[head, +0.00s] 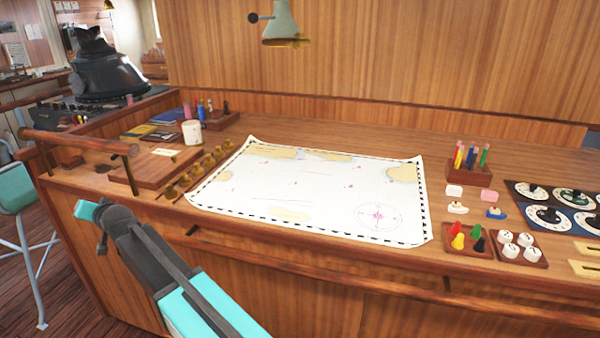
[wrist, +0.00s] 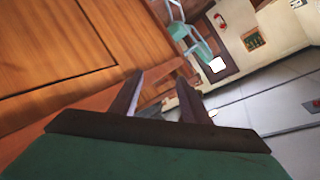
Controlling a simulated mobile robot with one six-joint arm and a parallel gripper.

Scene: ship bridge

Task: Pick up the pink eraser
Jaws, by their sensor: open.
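The pink eraser (head: 489,196) lies on the wooden chart desk (head: 330,131) in the head view. It is right of the chart and just in front of the pen holder. A paler eraser (head: 454,191) lies just left of it. My gripper (wrist: 160,86) shows in the wrist view with its two dark fingers apart and nothing between them. It points past wood panelling toward the floor, away from the eraser. The eraser is not in the wrist view. In the head view my arm is at the lower left, far from the eraser, and the fingers cannot be made out.
A pen holder (head: 473,174) stands behind the erasers. Two small boat figures (head: 495,213), a tray of coloured pawns (head: 467,239), a tray of white pieces (head: 517,247) and dial panels (head: 548,216) crowd nearby. The chart (head: 300,195) lies flat. A rail (head: 400,284) runs along the front.

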